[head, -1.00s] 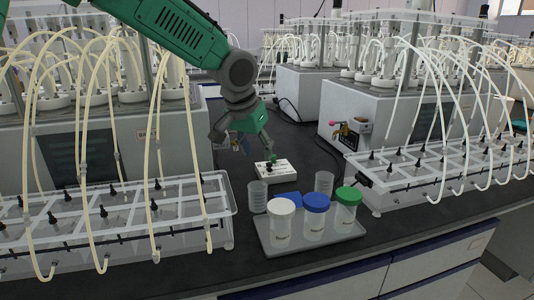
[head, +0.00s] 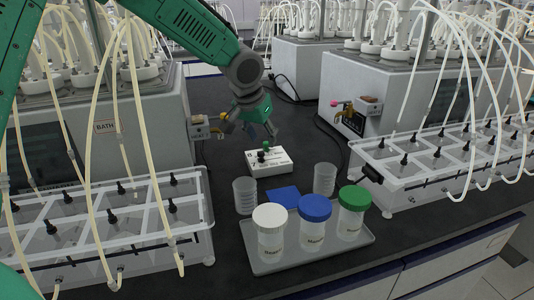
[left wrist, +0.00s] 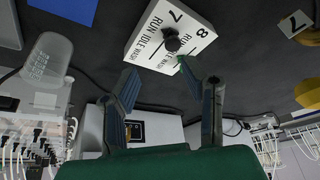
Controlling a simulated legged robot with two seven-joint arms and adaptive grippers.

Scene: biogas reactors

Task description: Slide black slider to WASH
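A white control box (head: 268,161) stands on the dark bench, with a black knob (head: 261,156) and a green knob (head: 265,146) on top. In the left wrist view the box (left wrist: 150,30) shows RUN, IDLE, WASH and the numbers 7 and 8. The black knob (left wrist: 172,43) stands between the lettering; I cannot tell its exact setting. The green knob (left wrist: 181,60) is partly hidden by a fingertip. My left gripper (head: 250,130) is above and behind the box, fingers spread and empty. Its open fingers (left wrist: 157,72) also show in the wrist view. My right gripper is not in view.
A grey tray (head: 345,244) with white-, blue- and green-lidded jars stands in front of the box. Reactor units with tubes (head: 130,220) flank the box.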

